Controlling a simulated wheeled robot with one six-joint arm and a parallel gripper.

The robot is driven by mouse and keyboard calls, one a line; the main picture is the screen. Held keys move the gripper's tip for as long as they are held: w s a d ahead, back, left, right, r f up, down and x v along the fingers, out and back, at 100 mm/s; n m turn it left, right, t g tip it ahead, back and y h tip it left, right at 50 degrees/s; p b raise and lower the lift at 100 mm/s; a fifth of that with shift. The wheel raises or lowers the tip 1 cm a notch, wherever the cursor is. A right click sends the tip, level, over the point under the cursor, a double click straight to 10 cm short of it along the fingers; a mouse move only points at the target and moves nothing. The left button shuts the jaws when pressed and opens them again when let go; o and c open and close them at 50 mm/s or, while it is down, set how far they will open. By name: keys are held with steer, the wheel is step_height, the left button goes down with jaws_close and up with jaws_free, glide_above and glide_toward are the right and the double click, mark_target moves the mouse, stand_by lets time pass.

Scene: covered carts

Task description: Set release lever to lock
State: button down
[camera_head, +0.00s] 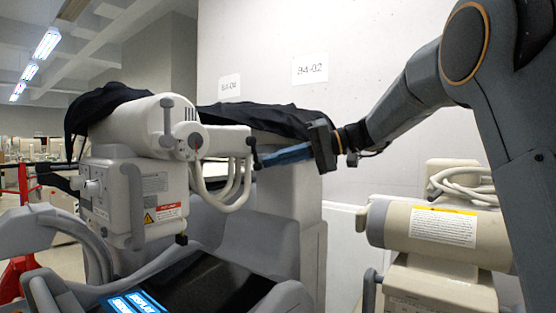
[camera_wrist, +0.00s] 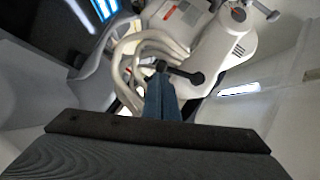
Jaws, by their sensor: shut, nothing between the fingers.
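A dark lever with a round knob (camera_head: 252,147), likely the release lever, sits on the right end of the white machine head. In the wrist view the lever (camera_wrist: 181,73) runs from its pivot on the white housing leftward to a knob. My gripper (camera_head: 262,162) comes in from the right with its blue fingers shut and empty. In the wrist view the fingertips (camera_wrist: 160,84) are right by the knob and overlap it in the picture. I cannot tell whether they touch it. No lock marking is readable.
The white machine (camera_head: 150,190) has looped pale hoses (camera_head: 222,185) below the lever and a dark cover (camera_head: 105,102) on top. A beige machine (camera_head: 430,225) stands at the right. A pale wall is behind.

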steer(key=shift+s+a+f+m+g+y+b, duration=0.25)
steer(key=shift+s+f+m+y+b, duration=0.2)
steer(key=shift+m, duration=0.25)
steer(key=shift+s+a+f+m+g+y+b, duration=0.2)
steer(key=shift+s+a+f+m+y, duration=0.1)
steer(key=shift+m+y, duration=0.35)
steer(key=w+d+r+b, duration=0.1)
steer(key=w+d+b, duration=0.1)
steer(key=d, duration=1.1)
steer(key=shift+r, duration=0.4)
steer(key=shift+w, duration=0.1)
